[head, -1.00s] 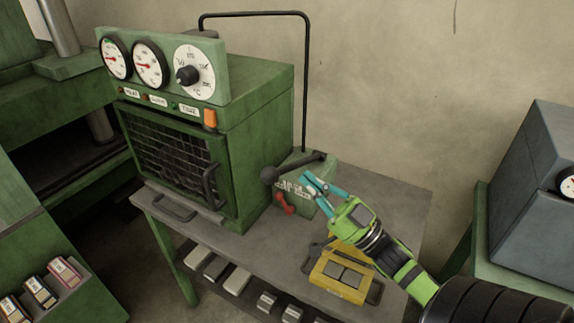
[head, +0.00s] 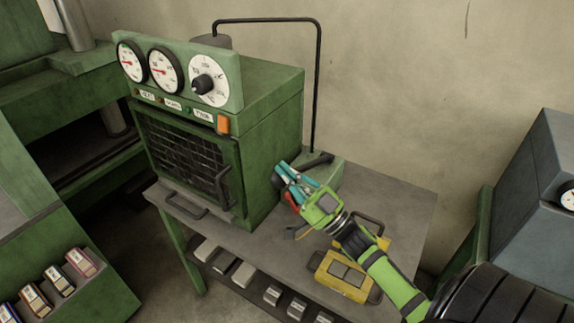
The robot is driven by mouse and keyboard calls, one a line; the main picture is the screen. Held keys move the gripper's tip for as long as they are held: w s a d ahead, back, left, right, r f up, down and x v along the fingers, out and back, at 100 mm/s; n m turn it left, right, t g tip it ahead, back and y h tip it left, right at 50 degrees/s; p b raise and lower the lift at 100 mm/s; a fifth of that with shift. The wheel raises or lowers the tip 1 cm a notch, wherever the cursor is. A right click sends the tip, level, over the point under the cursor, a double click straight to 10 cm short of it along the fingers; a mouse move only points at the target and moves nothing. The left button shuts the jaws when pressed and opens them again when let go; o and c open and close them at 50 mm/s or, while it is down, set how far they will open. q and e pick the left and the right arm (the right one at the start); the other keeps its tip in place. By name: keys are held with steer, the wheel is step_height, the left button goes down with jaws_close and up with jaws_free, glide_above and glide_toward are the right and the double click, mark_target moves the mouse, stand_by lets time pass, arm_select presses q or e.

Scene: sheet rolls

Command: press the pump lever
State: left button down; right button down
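The pump is a small green box (head: 329,177) on the grey table, right of the big green machine. Its dark lever (head: 318,161) runs from the box toward the left, ending in a round black knob (head: 276,181). My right gripper (head: 281,172) has teal fingers and is at the knob end of the lever, covering the lever's middle and most of the box front. Whether the fingers touch the knob, and how far apart they are, I cannot tell. A small red handle (head: 291,199) shows below the fingers, partly hidden. My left gripper is not in view.
The green machine (head: 270,105) with gauges and a barred door stands close left of my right gripper. A yellow pedal-like box (head: 340,283) lies under my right forearm. A black bent pipe (head: 316,90) rises behind the pump. A grey cabinet (head: 540,190) stands right.

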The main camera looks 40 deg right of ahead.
steer(key=shift+f, duration=0.1)
steer(key=s+a+f+n+g+y+b, duration=0.1)
steer(key=a+f+n+g+y+b, duration=0.1)
steer(key=f+n+b, duration=0.4)
steer(key=s+a+f+n+g+y+b, duration=0.1)
steer(key=f+n+g+y+b, duration=0.2)
steer(key=f+n+b, duration=0.4)
steer(key=shift+a+f+y, duration=0.4)
steer(key=shift+f+y, duration=0.2)
steer(key=shift+y, duration=0.3)
step_height(320, 180, up, 11)
stand_by(0.6)
